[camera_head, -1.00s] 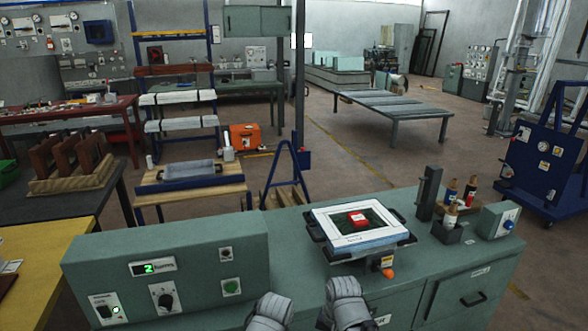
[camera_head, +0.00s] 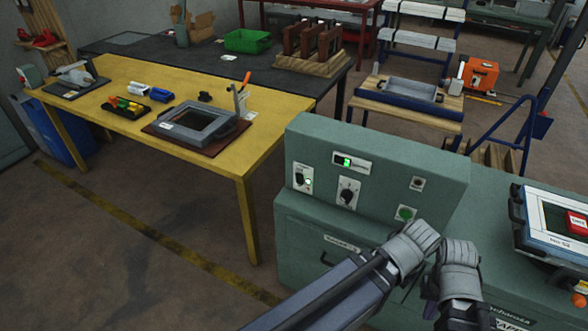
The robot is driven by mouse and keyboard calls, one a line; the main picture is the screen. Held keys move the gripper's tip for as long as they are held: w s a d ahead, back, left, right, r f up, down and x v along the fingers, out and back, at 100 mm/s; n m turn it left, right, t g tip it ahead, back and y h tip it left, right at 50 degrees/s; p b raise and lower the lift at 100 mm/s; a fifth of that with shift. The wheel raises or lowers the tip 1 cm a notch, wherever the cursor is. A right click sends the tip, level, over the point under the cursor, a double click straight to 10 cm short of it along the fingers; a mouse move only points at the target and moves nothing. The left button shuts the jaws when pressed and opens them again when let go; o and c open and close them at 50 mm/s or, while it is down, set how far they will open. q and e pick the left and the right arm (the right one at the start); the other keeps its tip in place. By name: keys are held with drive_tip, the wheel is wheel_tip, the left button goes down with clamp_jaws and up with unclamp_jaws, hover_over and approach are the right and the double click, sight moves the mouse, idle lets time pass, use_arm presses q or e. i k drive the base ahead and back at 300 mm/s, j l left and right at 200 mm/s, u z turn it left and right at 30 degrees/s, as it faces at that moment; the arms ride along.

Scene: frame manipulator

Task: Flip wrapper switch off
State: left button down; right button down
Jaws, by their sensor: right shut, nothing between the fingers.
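The wrapper's green control box (camera_head: 380,165) stands on the green cabinet in the middle. On its left end is a small white switch plate (camera_head: 302,178) with a dark switch and a small lit green lamp. The switch's exact position is too small to tell. A display (camera_head: 350,162) above glows with a green digit. My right gripper (camera_head: 461,262) is shut and empty, in front of the box's right end and apart from the switch. My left gripper (camera_head: 410,245) is just left of it, also away from the switch. Its fingers cannot be made out.
The box also carries a black knob (camera_head: 347,194), a green button (camera_head: 405,213) and a small dark button (camera_head: 418,183). A framed tray with a red block (camera_head: 577,223) lies at right. A yellow table (camera_head: 150,105) stands at left. Open floor lies left of the cabinet.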

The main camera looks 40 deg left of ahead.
sight(300, 178)
drive_tip(key=u, duration=1.15)
